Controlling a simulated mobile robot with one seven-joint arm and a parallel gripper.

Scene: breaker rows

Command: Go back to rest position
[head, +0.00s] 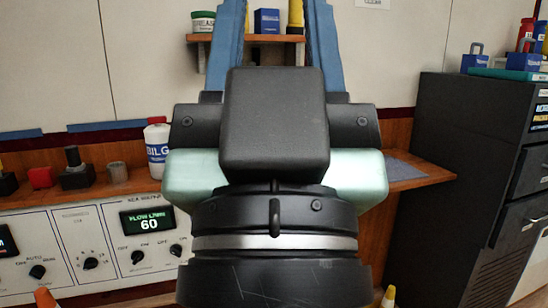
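My gripper (274,40) fills the middle of the head view, pointing up and away from me. Its two long blue fingers stand wide apart, and their tips run out of the top of the picture. Only the background shelf and wall show between the visible parts of the fingers, and no held object shows. The black gripper body and wrist hide much of the panel and counter behind. No breakers can be made out in this view.
A control panel (98,232) with knobs and displays is at the left, below a wooden counter (120,183) with a white bottle (157,150). A small shelf (262,38) holds containers. A black cabinet (460,160) stands at the right.

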